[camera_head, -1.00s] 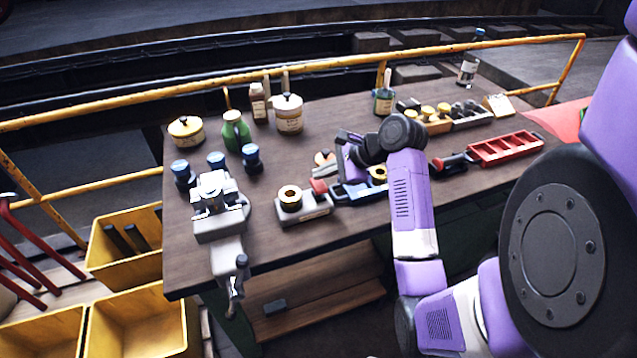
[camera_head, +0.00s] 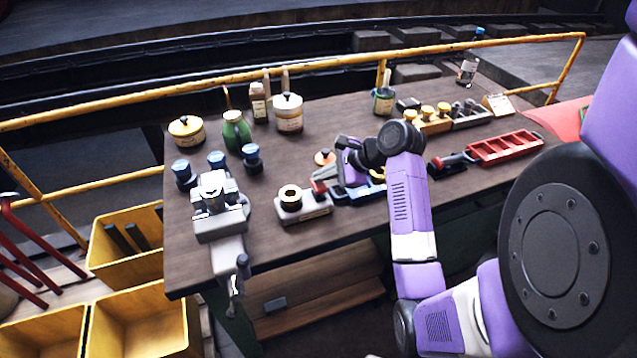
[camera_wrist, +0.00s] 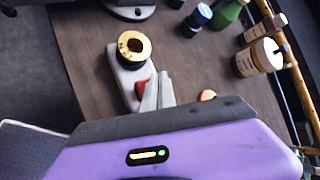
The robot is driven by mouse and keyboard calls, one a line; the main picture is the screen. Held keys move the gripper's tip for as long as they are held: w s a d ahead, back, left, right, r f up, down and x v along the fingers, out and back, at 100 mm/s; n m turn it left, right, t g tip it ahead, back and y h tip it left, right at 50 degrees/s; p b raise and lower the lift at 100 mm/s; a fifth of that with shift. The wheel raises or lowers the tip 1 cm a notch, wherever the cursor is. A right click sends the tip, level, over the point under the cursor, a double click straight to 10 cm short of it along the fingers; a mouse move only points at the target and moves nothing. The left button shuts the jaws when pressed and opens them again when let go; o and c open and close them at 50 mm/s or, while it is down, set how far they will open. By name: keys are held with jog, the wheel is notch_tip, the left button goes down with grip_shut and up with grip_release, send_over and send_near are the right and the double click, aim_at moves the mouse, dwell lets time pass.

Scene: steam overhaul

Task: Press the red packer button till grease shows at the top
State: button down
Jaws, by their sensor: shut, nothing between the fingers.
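The grease packer is a small grey block (camera_head: 317,208) on the bench, with a brass ring on a dark round seat (camera_head: 290,194) at its left end. The ring also shows in the wrist view (camera_wrist: 134,46), with a dark centre; I cannot make out any grease. The red button (camera_head: 318,187) is at the block's right end; in the wrist view the red part (camera_wrist: 142,90) is partly covered by my fingers. My gripper (camera_head: 325,174) is shut and empty, its grey fingertips (camera_wrist: 158,84) right beside the button. I cannot tell whether they touch it.
A vise (camera_head: 220,215) stands left of the packer, with blue-capped jars (camera_head: 217,160) behind. A green bottle (camera_head: 236,130) and cream pots (camera_head: 289,113) stand farther back. A blue tray (camera_head: 350,195) lies close under my wrist; a red tray (camera_head: 505,148) is at the right.

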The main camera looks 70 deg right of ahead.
aim_at(322, 184)
jog(key=shift+f, duration=0.9)
dwell(0.8)
jog(key=shift+r, duration=0.1)
jog(key=shift+r+p, duration=1.4)
jog(key=shift+p, duration=0.2)
jog(key=shift+r+p, duration=0.6)
jog(key=shift+r, duration=1.9)
dwell(0.4)
